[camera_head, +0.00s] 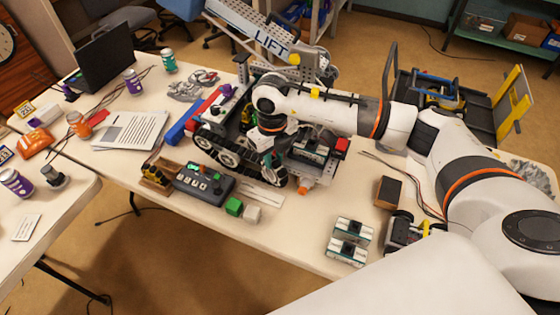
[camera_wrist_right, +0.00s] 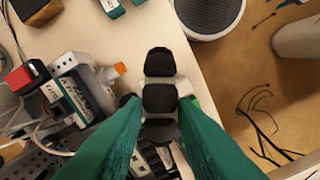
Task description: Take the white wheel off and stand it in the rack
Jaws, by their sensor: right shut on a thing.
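My right gripper (camera_wrist_right: 162,108) is shut on a wheel (camera_wrist_right: 160,92) with black treads and pale parts between them, seen edge-on between the green fingers. In the head view my right gripper (camera_head: 272,160) reaches down at the near right corner of the small tracked robot (camera_head: 227,153). The held wheel is mostly hidden there, and I cannot tell whether it is still on its axle. A small brown wooden holder (camera_head: 154,180) with yellow and black parts stands left of the grey control box; it may be the rack. My left gripper is not in view.
Teal-ended modules (camera_head: 350,240) and a dark block (camera_head: 388,192) lie to the right. Papers (camera_head: 131,131) lie left. The table's front edge is near.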

